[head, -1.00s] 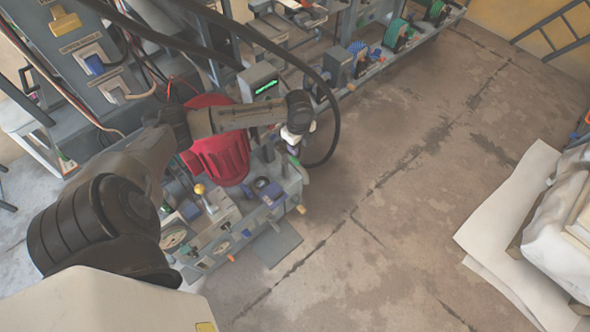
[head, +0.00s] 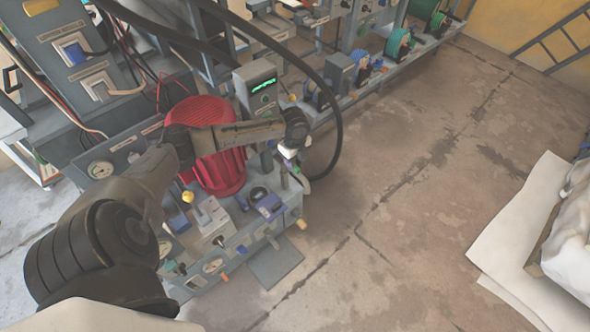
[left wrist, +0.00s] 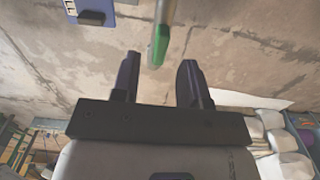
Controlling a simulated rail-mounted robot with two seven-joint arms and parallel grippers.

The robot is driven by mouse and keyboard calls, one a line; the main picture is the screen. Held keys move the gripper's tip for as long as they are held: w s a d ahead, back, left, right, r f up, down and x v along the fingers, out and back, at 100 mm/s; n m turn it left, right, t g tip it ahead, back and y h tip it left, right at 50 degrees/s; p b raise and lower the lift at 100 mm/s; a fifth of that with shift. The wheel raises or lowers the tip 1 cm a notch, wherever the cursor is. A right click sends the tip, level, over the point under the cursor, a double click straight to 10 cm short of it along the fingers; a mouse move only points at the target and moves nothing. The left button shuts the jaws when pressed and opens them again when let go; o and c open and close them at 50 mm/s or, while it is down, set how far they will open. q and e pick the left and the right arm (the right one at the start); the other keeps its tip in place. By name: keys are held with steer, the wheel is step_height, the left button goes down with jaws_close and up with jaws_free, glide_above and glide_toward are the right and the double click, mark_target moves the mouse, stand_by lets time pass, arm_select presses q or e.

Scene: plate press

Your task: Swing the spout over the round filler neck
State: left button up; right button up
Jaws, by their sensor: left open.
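My left gripper (head: 291,162) hangs at the right end of the grey bench unit, pointing down. In the left wrist view the left gripper (left wrist: 160,60) is open, with its two dark fingers apart. A thin grey tube with a green end, seemingly the spout (left wrist: 160,42), shows in line with the gap between them; I cannot tell whether it touches a finger. In the head view the green end is tiny and partly hidden by the gripper. A dark round ring on the unit's top, possibly the filler neck (head: 258,193), lies left of the gripper. My right gripper is not in view.
A red ribbed motor (head: 217,172) stands behind my left forearm. A yellow-knobbed lever (head: 188,197) and a blue part (head: 270,206) sit on the unit. A meter box (head: 257,88) stands behind. A black hose curves right of the gripper. The floor (head: 400,230) at right is open.

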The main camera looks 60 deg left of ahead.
arm_select(q)
steer(key=shift+f+b, duration=0.75)
steer(key=shift+f, duration=1.25)
jaws_close()
